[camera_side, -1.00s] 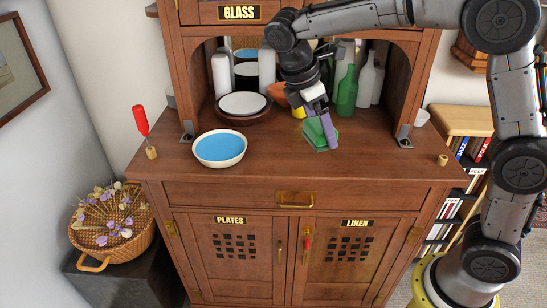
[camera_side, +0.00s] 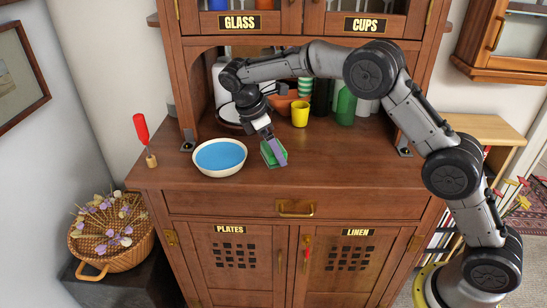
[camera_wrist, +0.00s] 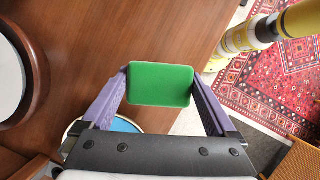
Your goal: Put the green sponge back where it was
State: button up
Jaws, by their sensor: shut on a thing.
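The green sponge (camera_side: 267,153) is between the purple fingers of my gripper (camera_side: 275,150), over the wooden counter of the cabinet. In the wrist view the sponge (camera_wrist: 160,85) sits squarely between both fingertips, and my gripper (camera_wrist: 160,88) is shut on it. I cannot tell whether its underside touches the counter. The blue-and-white bowl (camera_side: 219,157) stands just left of it in the side view. Part of the bowl's rim shows behind my gripper in the wrist view.
A red-handled tool (camera_side: 142,130) stands at the counter's left end. The counter's right half (camera_side: 350,160) is clear, and its front edge is close.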

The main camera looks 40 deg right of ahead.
jog(key=shift+f, duration=1.6)
jog(key=shift+f, duration=0.1)
jog(key=o, duration=0.9)
jog(key=shift+o, duration=0.2)
